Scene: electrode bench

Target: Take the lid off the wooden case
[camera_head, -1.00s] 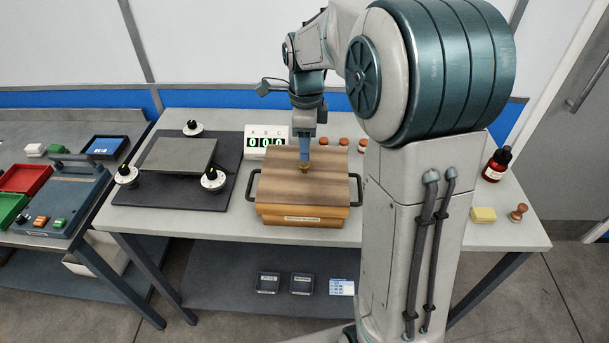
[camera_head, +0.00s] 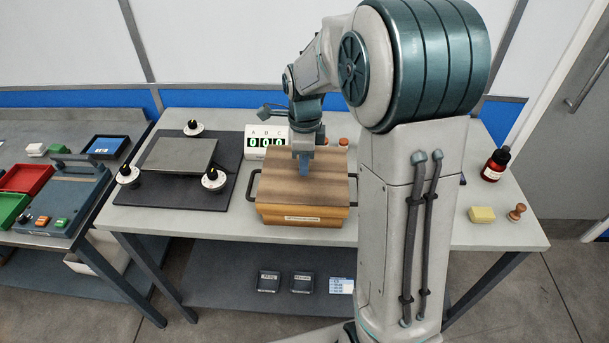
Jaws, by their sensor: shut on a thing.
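The wooden case (camera_head: 275,217) stands on the bench with a dark handle on its left side and a pale label on its front. Its brown striped lid (camera_head: 325,195) lies on top, and I see no clear gap between lid and case. My gripper (camera_head: 304,174) points down at the middle of the lid, shut on the lid's knob. The fingers hide the knob. The right side of the case is partly behind my column.
A dark board (camera_head: 130,193) with a grey plate and several black-and-white knobs lies to the left. A counter display (camera_head: 267,142) and small jars stand behind the case. A brown bottle (camera_head: 495,164) and yellow block (camera_head: 482,214) are at the right.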

